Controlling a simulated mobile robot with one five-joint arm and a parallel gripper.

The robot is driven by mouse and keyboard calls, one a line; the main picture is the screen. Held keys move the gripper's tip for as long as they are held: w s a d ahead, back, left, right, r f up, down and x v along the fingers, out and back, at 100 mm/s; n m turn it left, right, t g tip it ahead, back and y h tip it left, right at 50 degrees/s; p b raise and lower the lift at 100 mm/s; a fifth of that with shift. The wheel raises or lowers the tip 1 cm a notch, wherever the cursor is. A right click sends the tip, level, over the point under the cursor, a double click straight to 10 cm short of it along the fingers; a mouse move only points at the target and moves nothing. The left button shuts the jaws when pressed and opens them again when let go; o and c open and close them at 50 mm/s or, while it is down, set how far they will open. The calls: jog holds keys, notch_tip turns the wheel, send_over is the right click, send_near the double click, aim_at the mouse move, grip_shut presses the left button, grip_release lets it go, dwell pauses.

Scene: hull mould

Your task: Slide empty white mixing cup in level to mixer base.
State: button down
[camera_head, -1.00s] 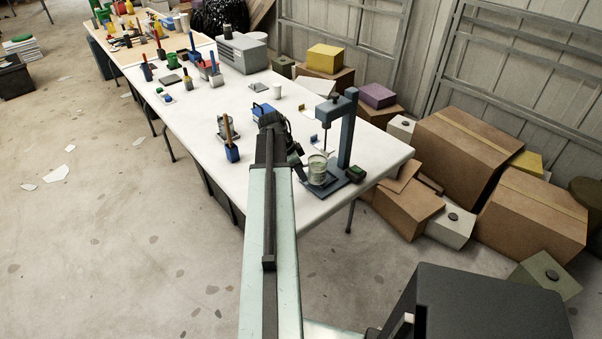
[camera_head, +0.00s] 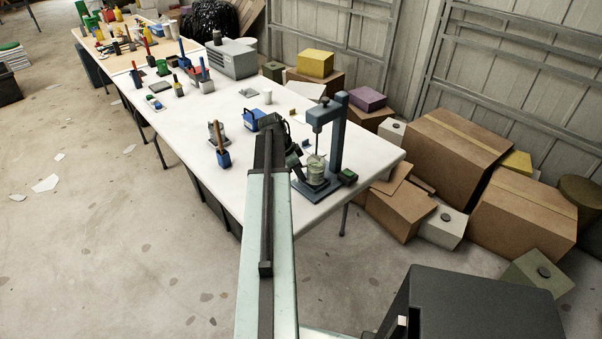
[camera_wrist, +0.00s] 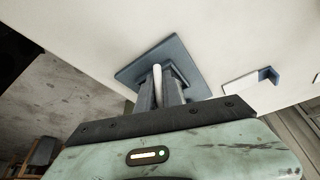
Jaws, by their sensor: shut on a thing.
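The mixer is a blue-grey stand with a column (camera_head: 337,130), an overhanging head (camera_head: 322,116) and a flat base (camera_head: 312,194) near the table's right end. A pale, translucent-looking cup (camera_head: 316,174) stands upright over the base, below the head and its thin shaft. My gripper (camera_head: 303,168) is at the cup's left side, shut on it. In the wrist view, the fingers (camera_wrist: 159,92) close around a narrow white piece, apparently the cup's wall, with the blue base (camera_wrist: 135,71) beyond. Whether the cup touches the base is hidden.
A blue holder with a wooden handle (camera_head: 223,157), a blue case (camera_head: 253,118) and a white cup (camera_head: 267,97) stand on the table. Cardboard boxes (camera_head: 457,150) crowd the floor at right. The table's front middle is clear.

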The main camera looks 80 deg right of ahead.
jog(key=shift+f+b, duration=1)
dwell(0.3)
jog(key=c, duration=1.4)
grip_release()
jog(key=o, duration=0.5)
jog(key=shift+c, duration=0.2)
jog(key=shift+r, duration=0.1)
jog(key=p+v, duration=0.6)
jog(key=v, duration=0.1)
jog(key=shift+p, duration=0.3)
jog(key=shift+w+a, duration=0.1)
jog(key=shift+w, duration=0.15)
